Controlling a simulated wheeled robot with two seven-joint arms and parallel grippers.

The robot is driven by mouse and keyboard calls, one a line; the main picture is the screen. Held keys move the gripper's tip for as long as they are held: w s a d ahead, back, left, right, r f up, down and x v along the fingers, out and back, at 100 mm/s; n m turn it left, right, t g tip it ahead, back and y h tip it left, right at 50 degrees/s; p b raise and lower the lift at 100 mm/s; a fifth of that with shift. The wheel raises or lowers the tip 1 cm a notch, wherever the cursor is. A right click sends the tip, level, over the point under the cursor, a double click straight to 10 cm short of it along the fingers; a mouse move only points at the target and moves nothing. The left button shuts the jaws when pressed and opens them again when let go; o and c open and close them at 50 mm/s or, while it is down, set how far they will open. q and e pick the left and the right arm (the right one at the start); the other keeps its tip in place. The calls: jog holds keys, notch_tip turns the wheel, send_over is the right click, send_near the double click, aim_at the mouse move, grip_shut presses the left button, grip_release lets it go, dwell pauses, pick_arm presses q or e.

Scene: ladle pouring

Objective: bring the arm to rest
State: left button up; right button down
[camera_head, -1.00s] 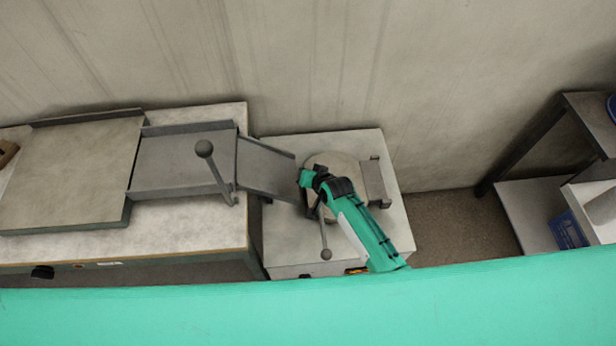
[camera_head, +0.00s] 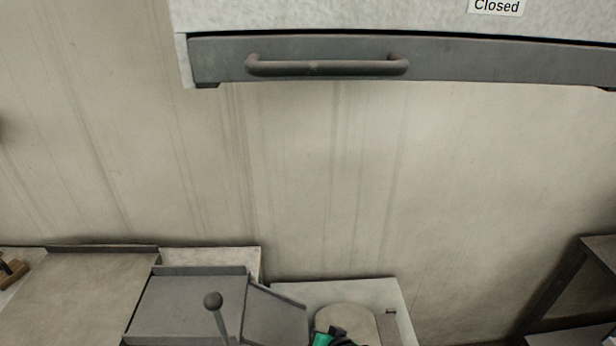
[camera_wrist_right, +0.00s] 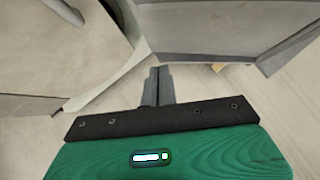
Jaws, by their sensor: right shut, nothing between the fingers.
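My right gripper (camera_wrist_right: 160,72) is shut with nothing between its fingers in the wrist view. Its two dark fingers lie together above the black and green wrist body. A pale round surface shows at the left of that view and a grey sloped metal piece at the right; the gripper is between them. In the head view only a small green and black part of my right arm shows at the bottom edge, over the round pale plate (camera_head: 345,318). The rest of that arm is cut off by the frame. My left gripper is not in view.
A large unit (camera_head: 480,58) marked "Closed", with a bar handle (camera_head: 328,66), hangs at the top. A dark rack (camera_head: 570,290) is at right. The wall between is bare.

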jog(key=s+d+r+n+g+h, duration=0.1)
jog(key=s+d+r+g+h, duration=0.15)
jog(key=s+d, duration=0.5)
jog(key=s+d+r+n+g+h, duration=0.15)
jog(key=s+d+r, duration=0.3)
jog(key=s, duration=0.65)
jog(key=s+d+r+n+g+h, duration=0.1)
jog(key=s+d+r+n+g, duration=0.15)
jog(key=s+d, duration=0.6)
notch_tip(320, 180, down, 32)
jog(key=s+a, duration=0.2)
jog(key=s+d+f+g, duration=0.1)
jog(key=s+d+f, duration=0.1)
jog(key=s+f, duration=0.7)
jog(key=s+d+f, duration=0.2)
jog(key=s+f, duration=0.7)
jog(key=shift+s+f+m+g, duration=0.15)
jog(key=shift+f+m+g, duration=0.1)
jog(key=shift+m+g, duration=0.1)
jog(key=shift+a, duration=0.1)
